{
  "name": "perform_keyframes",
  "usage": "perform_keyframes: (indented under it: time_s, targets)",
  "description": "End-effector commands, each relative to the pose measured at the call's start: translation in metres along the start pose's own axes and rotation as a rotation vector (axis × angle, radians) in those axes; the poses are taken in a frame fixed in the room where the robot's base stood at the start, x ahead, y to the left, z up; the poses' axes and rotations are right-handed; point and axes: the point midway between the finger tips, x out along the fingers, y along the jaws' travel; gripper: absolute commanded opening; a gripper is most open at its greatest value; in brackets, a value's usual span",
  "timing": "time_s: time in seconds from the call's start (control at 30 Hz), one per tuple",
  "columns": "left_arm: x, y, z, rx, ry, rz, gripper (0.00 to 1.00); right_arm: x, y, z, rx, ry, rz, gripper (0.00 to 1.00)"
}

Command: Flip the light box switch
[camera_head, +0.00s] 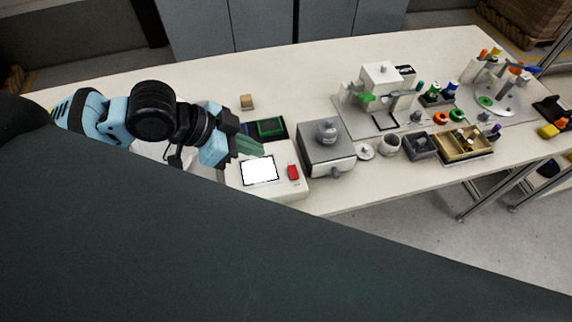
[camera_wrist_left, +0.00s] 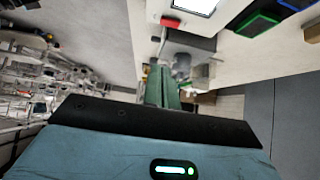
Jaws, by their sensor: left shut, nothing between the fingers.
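The light box (camera_head: 275,191) is a pale box near the front edge of the table, with a bright white panel (camera_head: 260,171) in a dark frame. Its red switch (camera_head: 293,172) sits right of the panel; which way it is tipped is too small to tell. In the left wrist view the switch (camera_wrist_left: 169,21) shows at the top, beside the panel (camera_wrist_left: 196,4). My left gripper (camera_head: 258,149) has green fingers, shut and empty, above the far side of the light box and apart from the switch. My right gripper is not in view.
A grey box with a rounded knob (camera_head: 326,163) stands close to the right of the light box. A green-and-black tray (camera_head: 270,128) lies behind it, with a small tan block (camera_head: 246,102) farther back. Bins, spools and a white machine (camera_head: 383,78) fill the right side.

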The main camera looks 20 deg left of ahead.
Motion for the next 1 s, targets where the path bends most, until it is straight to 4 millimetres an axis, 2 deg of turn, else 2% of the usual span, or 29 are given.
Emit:
perform_keyframes:
  time_s: [0.17, 0.27, 0.73, 0.8, 1.0]
  targets:
    - [0.008, -0.001, 0.0, -0.002, 0.002, 0.0, 0.0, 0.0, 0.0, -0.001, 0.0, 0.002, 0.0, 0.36]
    - [0.02, 0.0, -0.001, -0.002, 0.003, 0.002, 0.0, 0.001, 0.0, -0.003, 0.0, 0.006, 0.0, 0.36]
    - [0.103, 0.001, -0.001, -0.002, 0.001, 0.003, 0.0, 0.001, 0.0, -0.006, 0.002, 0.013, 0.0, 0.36]
    - [0.11, 0.0, 0.01, -0.004, -0.002, 0.001, 0.0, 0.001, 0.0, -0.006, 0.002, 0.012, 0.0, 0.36]
    - [0.125, 0.0, 0.024, -0.002, -0.001, 0.0, 0.0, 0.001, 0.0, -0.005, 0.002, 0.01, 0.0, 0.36]
